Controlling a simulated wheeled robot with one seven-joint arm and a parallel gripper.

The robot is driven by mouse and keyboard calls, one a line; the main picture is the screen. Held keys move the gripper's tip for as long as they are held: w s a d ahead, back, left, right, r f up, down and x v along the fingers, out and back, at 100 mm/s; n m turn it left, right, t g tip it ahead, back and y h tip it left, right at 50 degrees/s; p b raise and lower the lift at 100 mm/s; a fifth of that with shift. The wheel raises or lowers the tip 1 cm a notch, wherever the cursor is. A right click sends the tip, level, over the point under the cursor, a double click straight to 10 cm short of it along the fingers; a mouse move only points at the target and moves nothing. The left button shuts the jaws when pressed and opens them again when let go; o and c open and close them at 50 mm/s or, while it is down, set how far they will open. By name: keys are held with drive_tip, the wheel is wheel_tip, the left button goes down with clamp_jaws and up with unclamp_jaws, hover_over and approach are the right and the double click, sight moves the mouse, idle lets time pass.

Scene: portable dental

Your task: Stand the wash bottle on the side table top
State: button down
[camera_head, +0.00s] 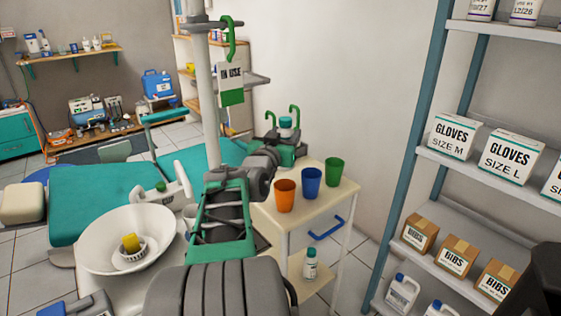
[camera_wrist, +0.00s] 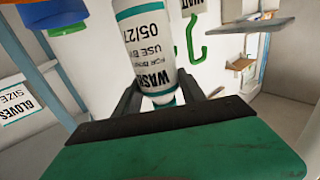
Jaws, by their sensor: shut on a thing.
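The wash bottle (camera_wrist: 150,45) is white with a teal-banded label reading "WASH" and "USE BY 05/27". In the wrist view it stands between the two dark fingers of my gripper (camera_wrist: 160,90), which is shut on it. In the head view its teal cap (camera_head: 286,121) shows above my gripper (camera_head: 285,148); most of its body is hidden. The white side table top (camera_head: 338,193) lies in front and to the right of the gripper. The bottle is at its far left side; I cannot tell whether its base touches anything.
Orange (camera_head: 284,196), blue (camera_head: 312,183) and green (camera_head: 334,172) cups stand in a row on the table. Another white bottle (camera_head: 310,265) stands on its lower shelf. A hanging "IN USE" tag (camera_head: 231,83) and green hooks are close by. The table's front right is clear.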

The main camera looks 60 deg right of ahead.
wheel_tip(320, 180, down, 7)
drive_tip(key=w+d+b, duration=0.1)
drive_tip(key=w, duration=0.1)
drive_tip(key=shift+w+d+b, duration=0.3)
drive_tip(key=shift+w+d, duration=0.1)
drive_tip(key=shift+f, duration=0.15)
drive_tip(key=c, duration=0.7)
unclamp_jaws()
drive_tip(key=shift+o, duration=0.2)
drive_tip(key=s+a+p, duration=0.1)
drive_tip(key=a, duration=1.1)
drive_tip(key=shift+s, duration=0.25)
